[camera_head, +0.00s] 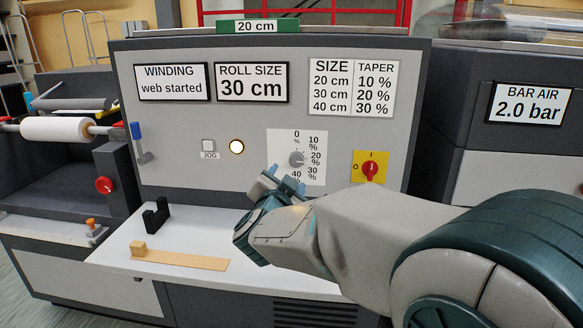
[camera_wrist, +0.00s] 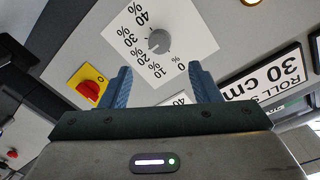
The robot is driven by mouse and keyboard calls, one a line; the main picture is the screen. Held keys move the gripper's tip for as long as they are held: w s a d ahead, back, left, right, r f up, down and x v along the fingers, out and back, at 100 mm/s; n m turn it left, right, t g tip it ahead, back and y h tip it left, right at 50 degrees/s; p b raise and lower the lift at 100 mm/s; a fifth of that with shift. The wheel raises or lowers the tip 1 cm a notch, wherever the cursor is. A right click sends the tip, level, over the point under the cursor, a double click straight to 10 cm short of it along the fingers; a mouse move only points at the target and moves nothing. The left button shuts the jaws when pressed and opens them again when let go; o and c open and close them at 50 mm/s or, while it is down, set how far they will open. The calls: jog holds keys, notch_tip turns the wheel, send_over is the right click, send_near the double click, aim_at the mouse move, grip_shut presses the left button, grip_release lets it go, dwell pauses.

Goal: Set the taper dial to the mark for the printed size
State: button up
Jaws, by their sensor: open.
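The grey taper dial (camera_head: 297,158) sits on a white scale plate (camera_head: 280,141) marked 0 to 40 % on the panel. In the wrist view the dial (camera_wrist: 159,41) lies beyond my fingertips; I cannot surely read its pointer. My gripper (camera_head: 280,181) is open and empty, just below the dial in the picture, its blue fingers (camera_wrist: 164,85) apart and not around the dial. The roll size sign (camera_head: 252,84) reads 30 cm. The size-taper table (camera_head: 352,87) pairs 20 cm with 10 %, 30 cm with 20 %, 40 cm with 30 %. A green sign (camera_head: 257,27) on top reads 20 cm.
A red rotary switch on yellow (camera_head: 370,168) is right of the dial. A lit round button (camera_head: 237,147) and JOG button (camera_head: 208,146) are left. A black bracket (camera_head: 156,215) and wooden piece (camera_head: 180,257) lie on the white shelf (camera_head: 115,257).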

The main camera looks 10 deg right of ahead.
jog(key=shift+v, duration=1.8)
jog(key=shift+p, duration=0.3)
